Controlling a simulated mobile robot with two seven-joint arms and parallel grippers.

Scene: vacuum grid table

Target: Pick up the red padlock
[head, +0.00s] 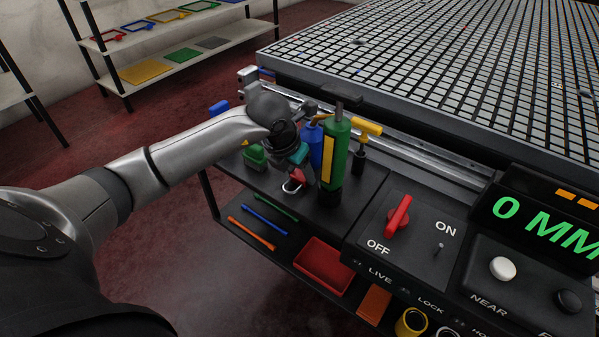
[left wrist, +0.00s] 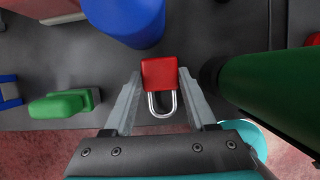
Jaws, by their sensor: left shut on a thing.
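The red padlock (left wrist: 159,72) has a square red body and a silver shackle. In the left wrist view it sits between the two fingertips of my left gripper (left wrist: 160,80), with the shackle toward the palm. In the head view the padlock (head: 294,184) shows small and partly covered at the end of my left gripper (head: 292,172), over the black shelf (head: 326,212). My left gripper is shut on it. I cannot tell whether the padlock touches the shelf. My right gripper is not in view.
A green bottle (head: 337,155), a blue bottle (head: 312,134) and a yellow-handled tool (head: 367,128) stand close right of the gripper. A green item (head: 254,156) lies to its left. The control panel with a red switch (head: 398,215) is at the right.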

